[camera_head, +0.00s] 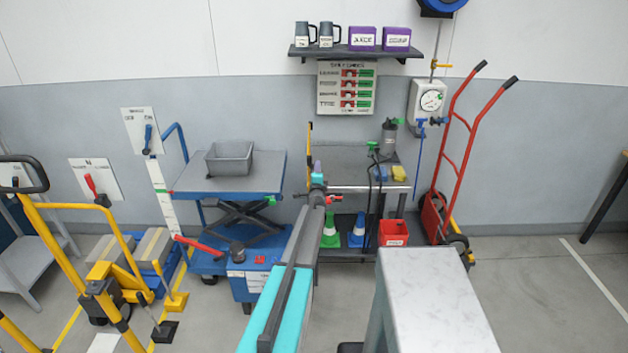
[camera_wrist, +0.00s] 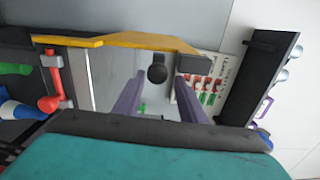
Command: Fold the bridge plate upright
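The bridge plate (camera_head: 309,143) stands roughly upright between the blue lift table and the bench, seen nearly edge-on as a thin yellow strip. In the wrist view its yellow edge (camera_wrist: 120,41) crosses the top, with a round dark knob (camera_wrist: 157,74) below it. My gripper (camera_wrist: 157,90) is open, with its two purple fingers on either side of the knob and a gap on each side. Whether the fingertips reach past the knob I cannot tell. In the head view my arm hides most of the gripper. A red latch (camera_wrist: 49,103) sits left of the plate in the wrist view.
The blue lift table (camera_head: 190,184) carries a grey bin (camera_head: 229,158). The bench (camera_head: 350,158) holds a canister and small blocks, with cones and a red bin below. A shelf (camera_head: 356,51) hangs above. A red hand truck (camera_head: 455,160) stands at right.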

